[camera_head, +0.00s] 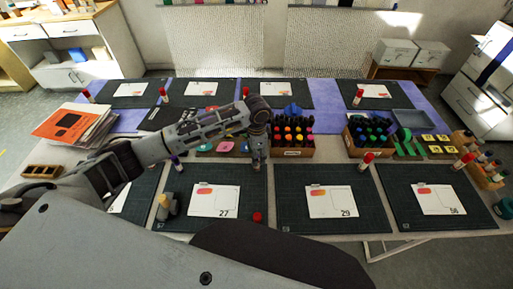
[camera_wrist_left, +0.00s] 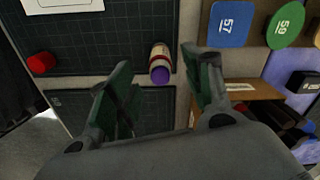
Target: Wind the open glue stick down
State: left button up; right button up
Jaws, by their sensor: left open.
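The open glue stick (camera_wrist_left: 160,62) has a pale body with a red band and a purple end facing the camera. It stands near the edge of the cutting mat with card 27 (camera_head: 265,190). My left gripper (camera_wrist_left: 166,66) is open, with one green-padded finger on each side of the stick in the left wrist view; I cannot tell whether they touch it. In the head view the left gripper (camera_head: 257,160) points down and hides the stick. A red cap (camera_head: 257,217) lies on the same mat; it also shows in the left wrist view (camera_wrist_left: 40,63). My right gripper is out of view.
A wooden rack of markers (camera_head: 293,152) stands close to the right of my left gripper. Coloured discs (camera_head: 225,147) lie just left of it. Another purple-tipped stick (camera_head: 177,163) stands farther left. The mat with card 29 (camera_head: 365,205) has free room.

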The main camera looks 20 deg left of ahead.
pick_arm(q)
jog(key=shift+f, duration=2.6)
jog(key=shift+c, duration=0.3)
jog(key=c, duration=1)
